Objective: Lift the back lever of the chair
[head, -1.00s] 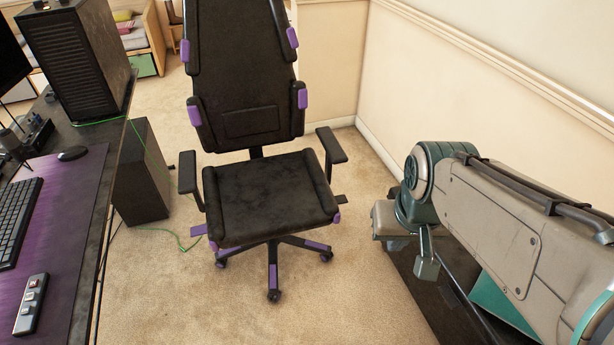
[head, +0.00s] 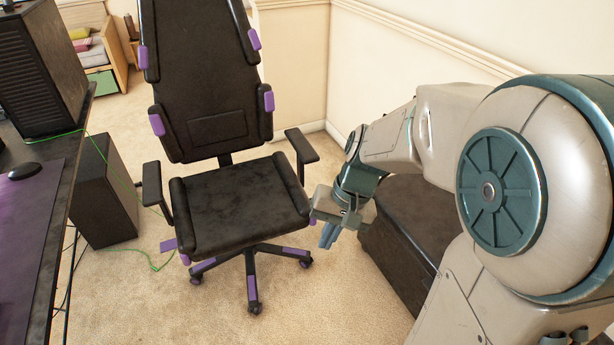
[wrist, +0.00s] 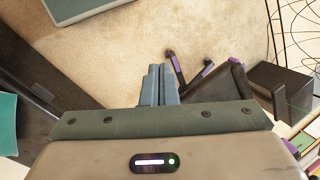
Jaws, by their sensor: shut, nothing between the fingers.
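The black chair with purple trim (head: 240,205) stands facing me, its tall back upright and its seat level. In the wrist view part of the chair (wrist: 215,88) shows right of my fingers. A purple paddle-like tab (head: 168,245) sticks out low on the left of the seat. I cannot make out a lever on the seat's right side, where my gripper blocks the view. My gripper (head: 328,236) is low beside the seat's right front edge, fingers together and empty, pointing down. Its closed fingers (wrist: 159,85) show in the wrist view. I cannot tell whether they touch the chair.
The right armrest (head: 302,146) is above and behind my gripper. The desk (head: 72,200) with a computer tower (head: 38,75) is at left, a black box (head: 103,190) on the floor beside it. A wall (head: 400,60) closes the right. Carpet in front is clear.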

